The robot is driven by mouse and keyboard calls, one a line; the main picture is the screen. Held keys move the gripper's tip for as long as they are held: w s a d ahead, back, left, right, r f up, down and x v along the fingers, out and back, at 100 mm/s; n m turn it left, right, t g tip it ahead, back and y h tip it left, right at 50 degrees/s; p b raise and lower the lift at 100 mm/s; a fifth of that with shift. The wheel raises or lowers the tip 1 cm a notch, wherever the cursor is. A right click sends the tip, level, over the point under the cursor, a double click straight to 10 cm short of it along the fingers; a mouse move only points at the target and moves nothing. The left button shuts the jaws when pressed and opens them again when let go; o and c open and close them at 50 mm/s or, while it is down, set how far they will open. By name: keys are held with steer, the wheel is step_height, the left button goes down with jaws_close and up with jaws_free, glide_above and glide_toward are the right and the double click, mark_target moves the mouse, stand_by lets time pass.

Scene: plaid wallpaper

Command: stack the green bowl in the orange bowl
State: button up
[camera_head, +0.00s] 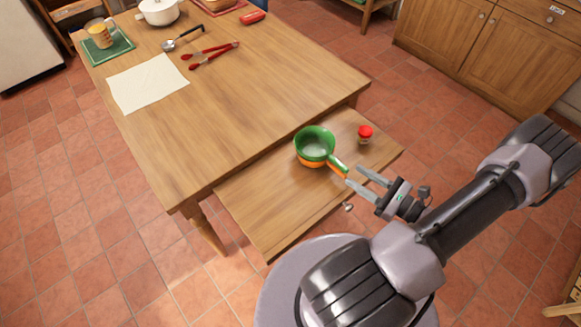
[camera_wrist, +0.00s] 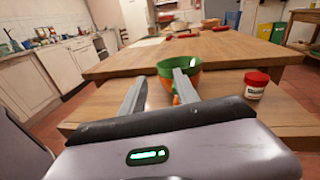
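The green bowl (camera_head: 316,143), which has a handle, sits in the orange bowl (camera_head: 310,163) on the lower wooden surface. Only a part of the orange bowl shows beneath it. Both handles point toward my gripper. In the wrist view the green bowl (camera_wrist: 168,68) and the orange bowl (camera_wrist: 194,82) show beyond my fingers. My gripper (camera_head: 356,177) is open and empty, apart from the bowls, with its fingertips near the handle ends. Its two fingers also show apart in the wrist view (camera_wrist: 160,75).
A jar with a red lid (camera_head: 365,132) stands right of the bowls. The larger table (camera_head: 230,105) behind holds a white cloth (camera_head: 148,83), red tongs (camera_head: 210,54), a ladle (camera_head: 182,38), a white pot (camera_head: 159,11) and a mug on a green tray (camera_head: 112,50). The lower surface's left part is clear.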

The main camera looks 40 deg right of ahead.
steer(key=w+a+r+n+g+y, duration=0.3)
steer(key=w+a+r+n+g, duration=0.1)
steer(key=a+r+n+g, duration=0.3)
steer(key=w+a+r+n+g+y, duration=0.2)
steer(key=w+a+r+n+g, duration=0.25)
steer(key=a+r+n, duration=0.3)
steer(key=s+a+r+n+h, duration=0.3)
steer(key=a+r+n, duration=0.3)
steer(key=a+r, duration=0.1)
steer(key=s+a+r+n+h, duration=0.3)
steer(key=a+r+n, duration=0.3)
steer(key=a, duration=0.3)
steer(key=shift+s+a+r+n+h, duration=0.3)
steer(key=shift+a+r+n+h, duration=0.1)
steer(key=shift+n+h, duration=0.35)
steer(key=shift+t, duration=0.25)
